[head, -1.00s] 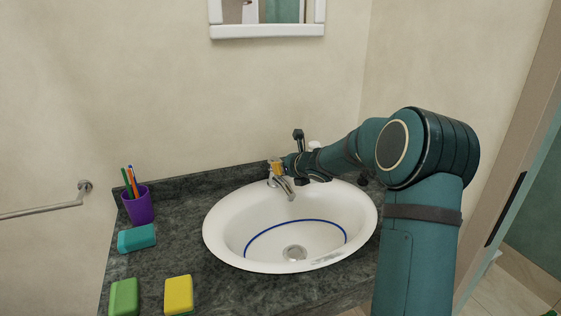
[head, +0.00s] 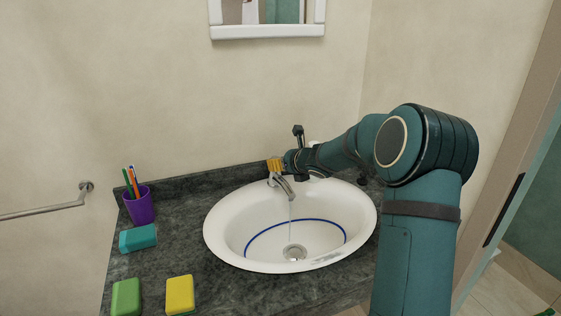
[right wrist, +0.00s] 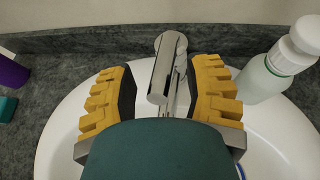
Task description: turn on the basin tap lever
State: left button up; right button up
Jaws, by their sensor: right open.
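The chrome basin tap (head: 282,184) stands at the back rim of the white oval basin (head: 222,228). A thin stream of water falls from its spout towards the drain. My right gripper (head: 275,165) is at the top of the tap. In the right wrist view the yellow-padded fingers of my right gripper (right wrist: 163,90) are open, one on each side of the tap's chrome lever (right wrist: 166,68), with gaps to both. The green gripper body hides the lower part of the tap there. My left gripper is not in view.
A purple cup (head: 139,207) with brushes stands at the counter's left. Teal (head: 137,238), green (head: 126,297) and yellow (head: 180,294) blocks lie in front of it. A pump bottle (right wrist: 266,78) stands right of the tap. A wall mirror (head: 267,31) hangs above.

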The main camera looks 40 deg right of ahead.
jog(key=v, duration=0.7)
jog(key=shift+s+r, duration=0.2)
jog(key=shift+s, duration=0.2)
